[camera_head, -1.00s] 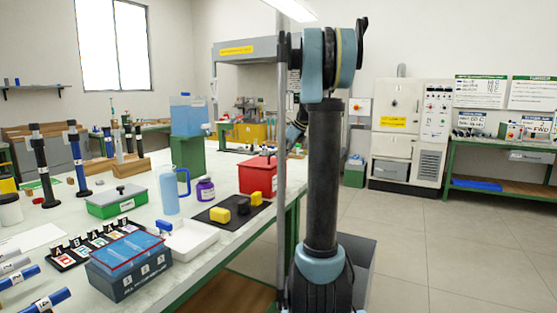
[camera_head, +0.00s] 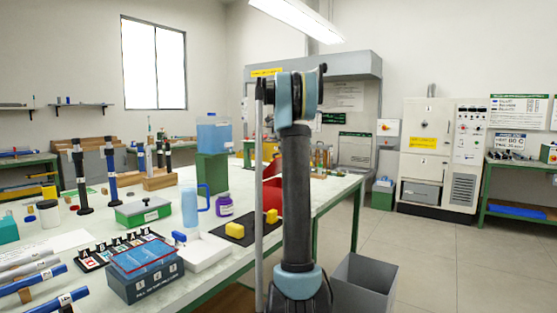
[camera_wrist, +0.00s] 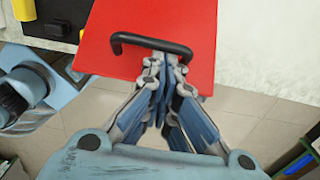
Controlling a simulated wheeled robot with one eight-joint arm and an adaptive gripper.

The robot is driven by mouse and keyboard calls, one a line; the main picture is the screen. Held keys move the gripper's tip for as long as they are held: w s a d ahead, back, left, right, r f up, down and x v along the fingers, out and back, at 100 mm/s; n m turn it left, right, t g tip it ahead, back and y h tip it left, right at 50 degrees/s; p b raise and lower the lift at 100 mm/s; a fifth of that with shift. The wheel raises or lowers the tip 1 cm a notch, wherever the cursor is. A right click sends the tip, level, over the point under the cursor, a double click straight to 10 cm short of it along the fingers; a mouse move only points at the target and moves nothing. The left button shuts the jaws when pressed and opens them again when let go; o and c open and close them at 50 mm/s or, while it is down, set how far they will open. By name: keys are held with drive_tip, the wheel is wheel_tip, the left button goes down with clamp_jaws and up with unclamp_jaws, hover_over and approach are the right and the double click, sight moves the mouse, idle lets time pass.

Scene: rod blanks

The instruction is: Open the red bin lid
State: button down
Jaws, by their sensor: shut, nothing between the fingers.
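The red bin (camera_head: 271,196) stands on the workbench in the head view, mostly hidden behind my arm. A red part rises above its body, and the lid looks tilted up there, though the overlap makes its angle hard to tell. In the wrist view the red lid (camera_wrist: 185,22) fills the top middle, with a black bar handle (camera_wrist: 152,42) across it. My gripper (camera_wrist: 160,82) is shut and empty, its fingertips just below the handle at the lid's near edge. I cannot tell whether they touch the lid. The head view does not show the fingertips.
On the workbench (camera_head: 215,262) left of the bin are a black mat with yellow blocks (camera_head: 234,229), a purple jar (camera_head: 224,204), a blue jug (camera_head: 196,205) and a green box (camera_head: 143,211). Open floor (camera_head: 430,255) lies to the right.

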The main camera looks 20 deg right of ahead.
drive_tip(key=w+a+r, duration=0.2)
drive_tip(key=w+a, duration=0.1)
drive_tip(key=w, duration=0.1)
drive_tip(key=shift+w+a, duration=0.15)
drive_tip(key=shift+a, duration=0.25)
drive_tip(key=shift+r, duration=0.1)
idle(0.8)
